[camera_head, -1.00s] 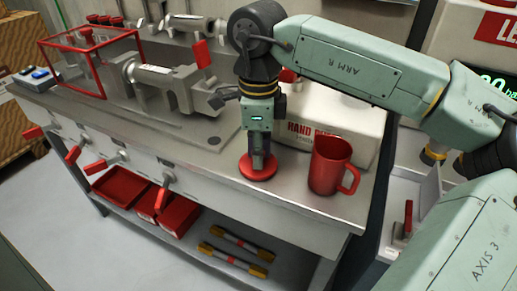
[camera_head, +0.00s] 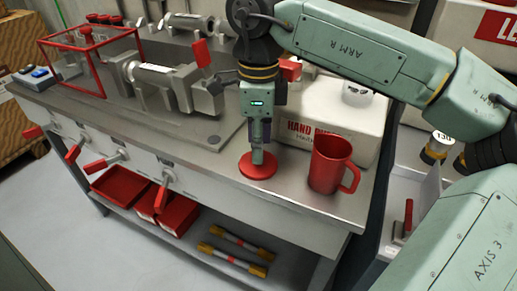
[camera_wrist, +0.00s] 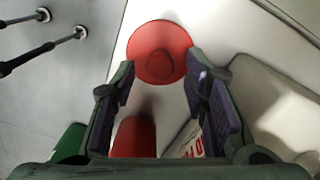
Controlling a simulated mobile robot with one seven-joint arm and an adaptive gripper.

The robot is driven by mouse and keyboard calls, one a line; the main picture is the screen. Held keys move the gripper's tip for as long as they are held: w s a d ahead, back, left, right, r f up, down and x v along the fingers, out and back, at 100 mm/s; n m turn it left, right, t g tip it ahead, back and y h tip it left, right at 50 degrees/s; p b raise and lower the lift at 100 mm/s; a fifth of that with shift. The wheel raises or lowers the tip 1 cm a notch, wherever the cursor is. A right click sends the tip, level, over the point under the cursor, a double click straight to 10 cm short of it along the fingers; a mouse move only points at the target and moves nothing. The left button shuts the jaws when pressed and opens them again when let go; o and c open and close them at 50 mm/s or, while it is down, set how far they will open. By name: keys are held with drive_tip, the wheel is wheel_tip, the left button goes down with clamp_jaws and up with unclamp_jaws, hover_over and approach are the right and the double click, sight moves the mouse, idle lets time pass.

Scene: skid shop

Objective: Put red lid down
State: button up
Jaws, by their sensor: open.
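The red lid (camera_head: 257,166) lies flat on the steel bench top near its front edge, left of the red mug (camera_head: 331,164). In the wrist view the round lid (camera_wrist: 160,42) shows its raised knob ahead of the fingertips. My gripper (camera_head: 257,150) points down right above the lid. Its two fingers (camera_wrist: 162,80) are spread apart with nothing between them. The mug stands upright and open at the top, its handle to the right. Part of a red shape, likely the mug (camera_wrist: 134,137), shows low in the wrist view.
A white box marked HAND (camera_head: 325,110) stands behind the mug. A grey fixture (camera_head: 175,85) and a red-framed case (camera_head: 92,62) stand to the left. Red-handled valves (camera_head: 168,178) stick out from the bench front. Bare bench top lies left of the lid.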

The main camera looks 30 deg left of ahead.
wheel_tip(320, 180, up, 10)
drive_tip(key=shift+f, duration=0.2)
idle(0.5)
